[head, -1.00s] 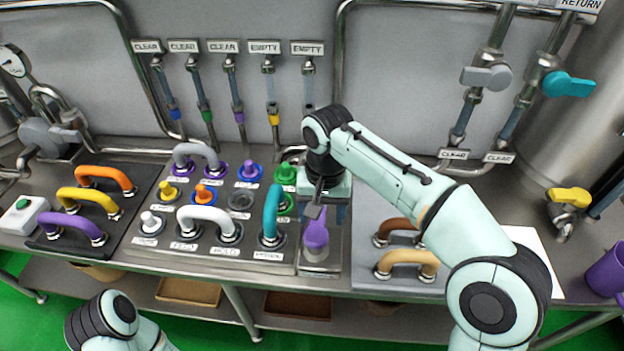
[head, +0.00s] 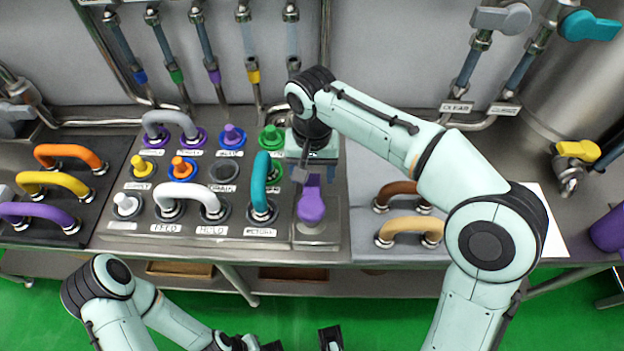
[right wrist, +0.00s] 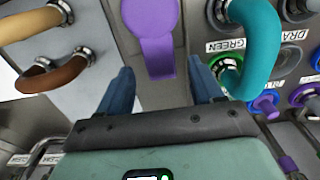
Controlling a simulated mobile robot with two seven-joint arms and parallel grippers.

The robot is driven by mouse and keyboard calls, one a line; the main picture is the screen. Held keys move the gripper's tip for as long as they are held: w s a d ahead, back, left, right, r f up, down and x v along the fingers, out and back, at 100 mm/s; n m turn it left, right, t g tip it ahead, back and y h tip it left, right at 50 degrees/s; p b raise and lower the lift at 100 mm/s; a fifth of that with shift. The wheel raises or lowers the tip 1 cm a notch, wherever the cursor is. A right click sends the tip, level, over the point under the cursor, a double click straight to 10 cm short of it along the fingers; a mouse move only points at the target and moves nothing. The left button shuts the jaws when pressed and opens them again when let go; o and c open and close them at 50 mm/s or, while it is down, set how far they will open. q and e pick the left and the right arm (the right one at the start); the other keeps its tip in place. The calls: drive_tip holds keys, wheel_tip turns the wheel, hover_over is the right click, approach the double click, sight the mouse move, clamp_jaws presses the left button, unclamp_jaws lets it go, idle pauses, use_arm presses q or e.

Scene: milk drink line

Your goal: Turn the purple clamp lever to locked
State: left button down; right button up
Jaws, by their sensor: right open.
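The purple clamp lever (head: 311,207) sits on a metal plate at the right end of the valve panel, its rounded end toward the front edge. My right gripper (right wrist: 160,68) is open, its two blue fingers apart on either side of the lever's narrow stem in the right wrist view. The lever (right wrist: 152,22) shows no visible contact with the fingers. In the head view my right gripper's body hides the lever's rear end, and its fingers are mostly hidden. Dark parts of my left gripper (head: 300,341) show at the bottom edge, cut off, over the floor.
A teal hose loop (head: 262,186) stands close left of the lever. Brown (head: 405,190) and tan (head: 412,226) loops stand on a grey mat to the right. White and grey loops and coloured ports fill the panel. A purple mug (head: 606,232) stands far right.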

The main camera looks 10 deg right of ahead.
drive_tip(key=shift+f, duration=1.3)
clamp_jaws()
